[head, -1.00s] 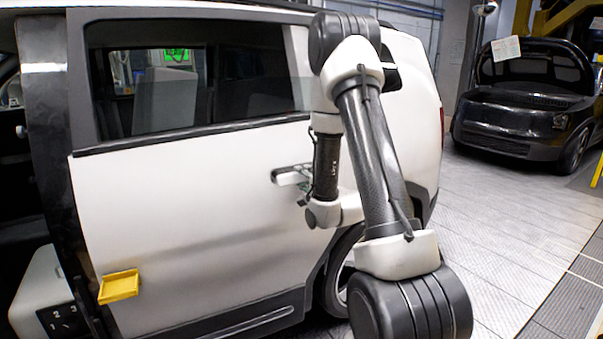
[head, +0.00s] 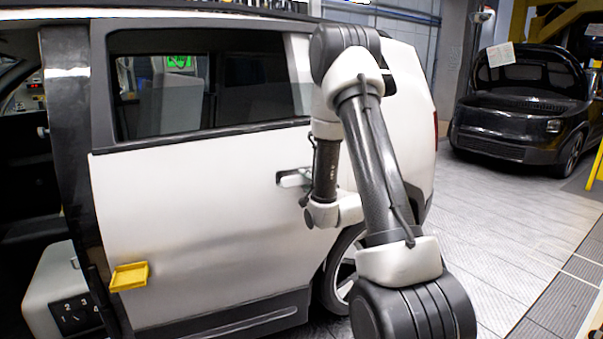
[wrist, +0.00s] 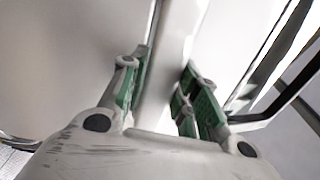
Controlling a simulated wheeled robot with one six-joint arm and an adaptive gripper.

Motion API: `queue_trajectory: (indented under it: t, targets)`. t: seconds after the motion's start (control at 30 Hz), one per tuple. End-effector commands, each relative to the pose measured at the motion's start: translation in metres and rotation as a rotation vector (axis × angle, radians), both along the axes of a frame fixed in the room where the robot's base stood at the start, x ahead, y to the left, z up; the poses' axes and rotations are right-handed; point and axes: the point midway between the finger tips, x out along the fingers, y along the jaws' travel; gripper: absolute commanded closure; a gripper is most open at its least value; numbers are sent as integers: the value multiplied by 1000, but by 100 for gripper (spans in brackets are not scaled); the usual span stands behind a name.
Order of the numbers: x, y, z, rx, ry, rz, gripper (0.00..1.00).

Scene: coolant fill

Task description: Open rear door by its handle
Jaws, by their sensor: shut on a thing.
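The white rear door (head: 190,215) of the car stands side-on in the head view, with a dark window in its upper part. Its pale handle (head: 291,178) sticks out near the door's right edge. My gripper (head: 307,190) is at the handle, largely hidden behind my forearm. In the wrist view my gripper (wrist: 160,95) has its green-padded fingers on both sides of the pale handle bar (wrist: 168,60) and is shut on it. I cannot tell whether the door stands off the body.
A yellow tray (head: 129,276) sits at the door's lower left. A pale box with numbers (head: 58,292) stands at the open front doorway. A black car (head: 525,105) is parked at the back right. The tiled floor (head: 500,220) on the right is clear.

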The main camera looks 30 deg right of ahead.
Motion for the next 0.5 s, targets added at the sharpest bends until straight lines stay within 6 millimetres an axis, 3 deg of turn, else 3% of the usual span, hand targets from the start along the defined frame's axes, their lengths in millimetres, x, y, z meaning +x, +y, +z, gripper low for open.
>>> queue_trajectory:
  t: [0.27, 0.5]
  targets:
    - [-3, 0, -1, 0, 3, -5, 100]
    - [-20, 4, -1, 1, 4, -33, 100]
